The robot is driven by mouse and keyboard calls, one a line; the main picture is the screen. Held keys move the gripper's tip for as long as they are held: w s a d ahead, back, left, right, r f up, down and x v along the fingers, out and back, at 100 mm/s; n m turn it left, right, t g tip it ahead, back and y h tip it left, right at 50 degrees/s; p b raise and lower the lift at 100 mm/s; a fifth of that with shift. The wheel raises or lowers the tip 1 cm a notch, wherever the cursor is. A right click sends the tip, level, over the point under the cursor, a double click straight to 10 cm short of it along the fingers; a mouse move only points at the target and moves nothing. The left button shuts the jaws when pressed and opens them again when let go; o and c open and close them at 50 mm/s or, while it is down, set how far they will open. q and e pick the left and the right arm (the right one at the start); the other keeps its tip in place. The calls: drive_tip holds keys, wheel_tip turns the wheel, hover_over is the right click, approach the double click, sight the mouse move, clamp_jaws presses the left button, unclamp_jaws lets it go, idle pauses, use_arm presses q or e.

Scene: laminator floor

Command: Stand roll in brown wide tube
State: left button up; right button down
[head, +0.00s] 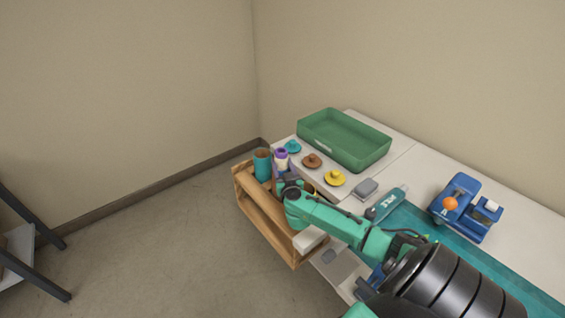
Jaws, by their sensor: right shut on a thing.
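A roll (281,160), white with a purple end, stands upright at the wooden rack. My right gripper (283,181) is shut on it at its lower part, with my teal arm reaching in from the lower right. A teal tube (262,164) stands in the rack just left of the roll. My left gripper is not in view.
The wooden rack (262,222) stands against the table's left end. Teal (292,146), brown (312,160) and yellow (335,178) caps lie on the table near a green tray (369,161). A blue tape dispenser (461,205) stands right.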

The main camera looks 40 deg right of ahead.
drive_tip(key=shift+f, duration=0.7)
unclamp_jaws()
